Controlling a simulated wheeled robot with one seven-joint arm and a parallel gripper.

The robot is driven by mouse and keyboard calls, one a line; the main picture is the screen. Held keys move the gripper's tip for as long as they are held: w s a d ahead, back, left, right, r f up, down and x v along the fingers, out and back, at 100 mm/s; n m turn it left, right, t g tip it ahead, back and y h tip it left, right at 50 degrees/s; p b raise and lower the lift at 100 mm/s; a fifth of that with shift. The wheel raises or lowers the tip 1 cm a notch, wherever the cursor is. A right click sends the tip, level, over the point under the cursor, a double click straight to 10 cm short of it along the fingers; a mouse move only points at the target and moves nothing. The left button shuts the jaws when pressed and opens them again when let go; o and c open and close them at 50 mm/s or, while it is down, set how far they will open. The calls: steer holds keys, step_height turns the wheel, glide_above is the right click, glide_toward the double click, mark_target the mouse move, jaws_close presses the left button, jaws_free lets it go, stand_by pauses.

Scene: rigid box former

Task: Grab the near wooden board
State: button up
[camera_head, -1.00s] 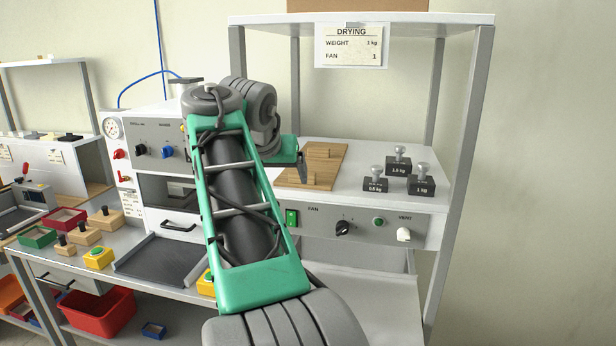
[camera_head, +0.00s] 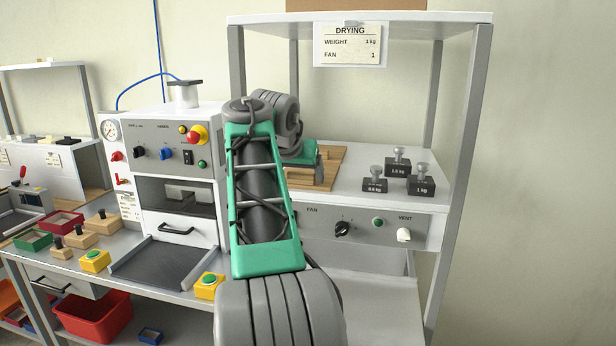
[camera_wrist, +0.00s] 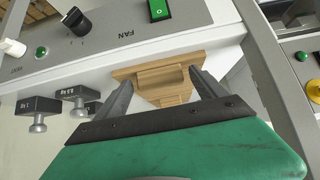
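Wooden boards (camera_head: 332,160) lie on the white shelf under the DRYING sign, partly hidden by my arm. In the wrist view, the near wooden board (camera_wrist: 122,74) shows with a raised wooden grip block (camera_wrist: 160,76) on it. My gripper (camera_wrist: 163,79) is open, with one finger to each side of the block and visible gaps between. In the head view my gripper (camera_head: 318,172) is over the boards, largely hidden behind its green body and my arm. The boundary between near and far boards is hard to see.
Several black weights (camera_head: 398,167) with metal knobs stand on the shelf to the right of the boards. A control panel (camera_head: 375,229) with FAN and VENT knobs forms the shelf's front. A grey post (camera_head: 464,140) rises at the right. A press machine (camera_head: 165,165) stands at left.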

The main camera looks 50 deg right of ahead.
steer(key=c, duration=1.3)
steer(key=shift+r, duration=0.1)
steer(key=shift+c, duration=0.8)
steer(key=shift+r, duration=0.1)
